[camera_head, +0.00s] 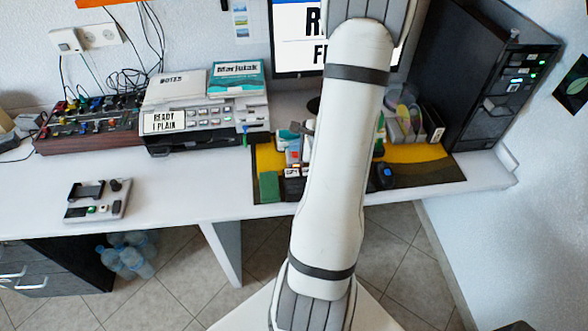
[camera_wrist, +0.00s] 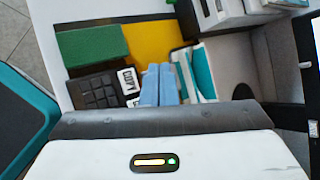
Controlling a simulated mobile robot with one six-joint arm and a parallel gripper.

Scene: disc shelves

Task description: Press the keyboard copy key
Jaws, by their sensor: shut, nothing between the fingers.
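A small black keyboard (camera_wrist: 95,92) lies on the yellow and dark mat, beside a green block (camera_wrist: 92,45). The white copy key (camera_wrist: 128,81), with dark lettering, is at the keyboard's right edge in the wrist view. My gripper (camera_wrist: 159,69) shows there as two light-blue fingers held together, shut and empty, just right of the copy key. I cannot tell whether the fingers touch the key or their height above it. In the head view the keyboard (camera_head: 292,187) is partly visible left of my arm, which hides much of the mat.
A printer (camera_head: 205,115) with books on top stands left of the mat (camera_head: 425,172). A black tower (camera_head: 500,95) stands at the right. White and teal items (camera_wrist: 197,72) stand close right of my fingers. A small device (camera_head: 97,200) lies on the left desk, with clear surface around it.

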